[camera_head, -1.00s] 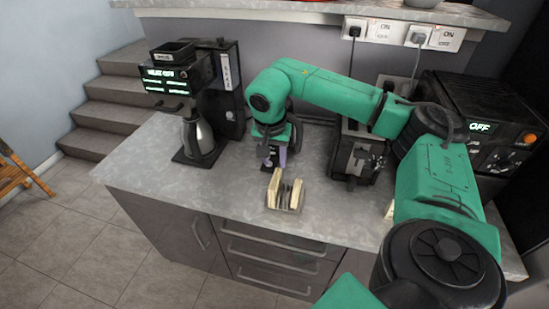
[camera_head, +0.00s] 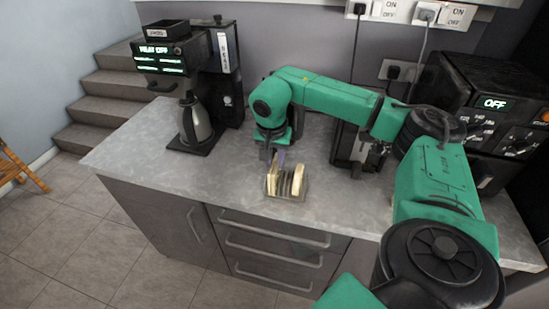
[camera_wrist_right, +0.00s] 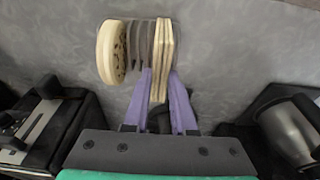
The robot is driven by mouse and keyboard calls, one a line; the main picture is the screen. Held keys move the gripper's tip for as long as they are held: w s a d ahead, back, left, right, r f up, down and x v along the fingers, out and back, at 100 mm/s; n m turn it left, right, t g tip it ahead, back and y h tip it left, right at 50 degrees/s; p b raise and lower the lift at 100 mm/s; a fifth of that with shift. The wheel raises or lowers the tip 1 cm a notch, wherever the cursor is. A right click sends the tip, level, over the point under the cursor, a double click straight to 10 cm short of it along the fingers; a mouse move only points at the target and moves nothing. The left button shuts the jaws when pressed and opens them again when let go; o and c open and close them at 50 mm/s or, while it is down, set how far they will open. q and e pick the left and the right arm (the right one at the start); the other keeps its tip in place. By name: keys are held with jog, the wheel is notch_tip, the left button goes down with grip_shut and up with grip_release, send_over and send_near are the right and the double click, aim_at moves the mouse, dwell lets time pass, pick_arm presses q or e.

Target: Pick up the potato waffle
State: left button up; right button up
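A small rack (camera_head: 287,197) on the counter holds several pale upright slices. A flat, straight-edged yellowish piece (camera_wrist_right: 164,42) stands at the rack's right end in the wrist view; it may be the potato waffle, but its face is edge-on. A thicker, rounded piece with a pitted face (camera_wrist_right: 108,52) stands at the other end. My right gripper (camera_head: 275,159) reaches down at the rack's left end in the head view. In the wrist view its purple fingers (camera_wrist_right: 160,72) are apart, with the straight-edged piece's edge between them; contact cannot be told. My left gripper is out of view.
A coffee machine (camera_head: 165,58) with a metal jug (camera_head: 196,122) stands on the left of the counter (camera_head: 225,180). A toaster (camera_head: 352,150) and a black oven (camera_head: 480,100) are to the right. The counter left of the rack is clear.

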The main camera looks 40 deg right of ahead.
dwell(0.3)
notch_tip(320, 180, up, 8)
jog(key=p, duration=0.6)
jog(key=shift+p, duration=0.35)
